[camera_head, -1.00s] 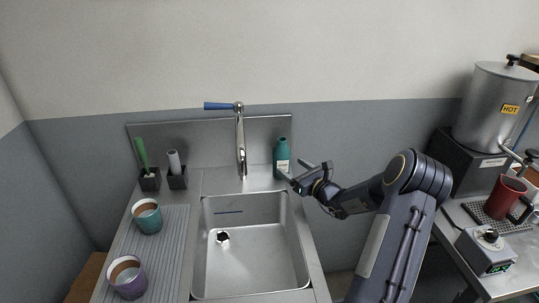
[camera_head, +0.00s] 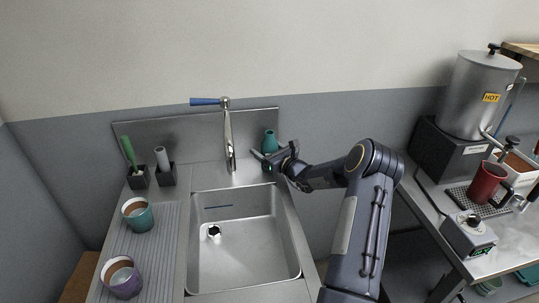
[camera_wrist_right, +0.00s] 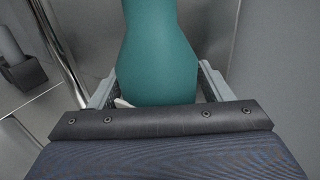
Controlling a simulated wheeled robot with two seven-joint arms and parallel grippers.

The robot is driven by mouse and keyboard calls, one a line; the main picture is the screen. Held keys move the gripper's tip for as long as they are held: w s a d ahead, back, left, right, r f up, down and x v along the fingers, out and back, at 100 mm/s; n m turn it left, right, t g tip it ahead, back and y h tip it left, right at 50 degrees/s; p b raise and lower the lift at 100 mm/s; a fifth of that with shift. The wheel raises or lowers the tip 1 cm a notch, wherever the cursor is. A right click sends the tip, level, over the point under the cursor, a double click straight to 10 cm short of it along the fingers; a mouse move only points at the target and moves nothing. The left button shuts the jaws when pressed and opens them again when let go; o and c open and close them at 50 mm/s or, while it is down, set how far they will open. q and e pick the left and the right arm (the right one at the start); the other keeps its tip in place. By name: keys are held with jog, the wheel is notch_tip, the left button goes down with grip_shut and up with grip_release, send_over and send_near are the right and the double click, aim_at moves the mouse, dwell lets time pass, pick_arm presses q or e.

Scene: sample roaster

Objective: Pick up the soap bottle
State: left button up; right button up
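The teal soap bottle (camera_head: 270,141) stands upright on the sink's back ledge, to the right of the faucet. My right gripper (camera_head: 270,157) is at the bottle, and its fingers hide part of the bottle's body. In the right wrist view the bottle (camera_wrist_right: 158,55) fills the middle, between the two grey fingers. The fingers are spread, one on each side and close to the bottle; firm contact does not show. The bottle's base is hidden. My left gripper is in neither view.
The faucet (camera_head: 230,140) rises close to the left of the bottle. The empty sink basin (camera_head: 240,255) lies in front. Two mugs stand on the drainboard (camera_head: 147,250) at left, with brush holders behind. A hot-water urn (camera_head: 478,95) and a red mug (camera_head: 486,184) are at right.

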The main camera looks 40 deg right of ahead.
jog(key=c, duration=1.2)
jog(key=shift+o, duration=0.2)
jog(key=shift+r, duration=0.2)
